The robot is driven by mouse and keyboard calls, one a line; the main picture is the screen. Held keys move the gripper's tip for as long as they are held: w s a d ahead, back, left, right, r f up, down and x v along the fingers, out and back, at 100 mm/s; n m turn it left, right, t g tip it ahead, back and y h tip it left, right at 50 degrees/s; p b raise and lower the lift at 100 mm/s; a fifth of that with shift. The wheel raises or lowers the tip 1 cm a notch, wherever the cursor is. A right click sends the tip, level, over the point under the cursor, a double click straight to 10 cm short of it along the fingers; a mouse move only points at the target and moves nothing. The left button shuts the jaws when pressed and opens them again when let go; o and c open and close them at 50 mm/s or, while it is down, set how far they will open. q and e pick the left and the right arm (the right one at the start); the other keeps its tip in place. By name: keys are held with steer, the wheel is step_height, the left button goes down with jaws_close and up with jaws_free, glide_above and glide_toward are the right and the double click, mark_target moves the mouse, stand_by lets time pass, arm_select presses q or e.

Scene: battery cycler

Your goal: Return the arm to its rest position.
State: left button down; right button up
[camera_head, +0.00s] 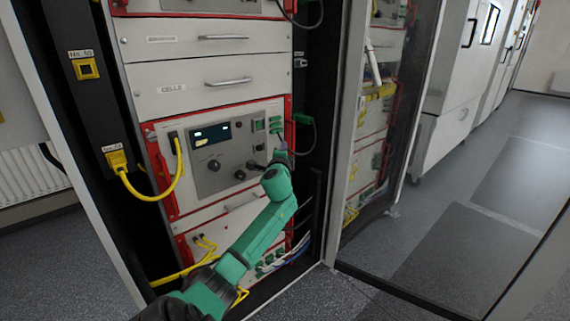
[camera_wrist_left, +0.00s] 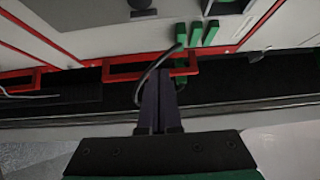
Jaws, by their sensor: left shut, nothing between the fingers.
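My green left arm reaches up from the bottom of the head view toward the front of a rack. My left gripper (camera_head: 282,148) is at the right side of a grey cycler panel (camera_head: 222,160) with a red frame, close to its green plugs (camera_head: 275,124). In the left wrist view the two dark fingers (camera_wrist_left: 158,88) lie together, shut, with nothing seen between them. Green plugs (camera_wrist_left: 196,36) and a dark cable (camera_wrist_left: 150,68) show just beyond the fingertips; I cannot tell whether the cable touches them. My right gripper is in neither view.
A yellow cable (camera_head: 160,195) hangs from the left rack post into the panel. Closed drawers (camera_head: 215,85) sit above. An open glass door (camera_head: 350,130) stands to the right of the arm. Grey floor (camera_head: 470,190) is free farther right.

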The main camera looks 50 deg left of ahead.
arm_select(q)
steer(key=v, duration=0.8)
steer(key=shift+s+f+p, duration=0.2)
steer(key=shift+s+p, duration=0.15)
steer(key=shift+s, duration=0.05)
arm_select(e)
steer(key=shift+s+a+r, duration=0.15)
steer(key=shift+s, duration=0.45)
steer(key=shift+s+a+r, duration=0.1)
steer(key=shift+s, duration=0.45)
arm_select(q)
steer(key=shift+d, duration=0.1)
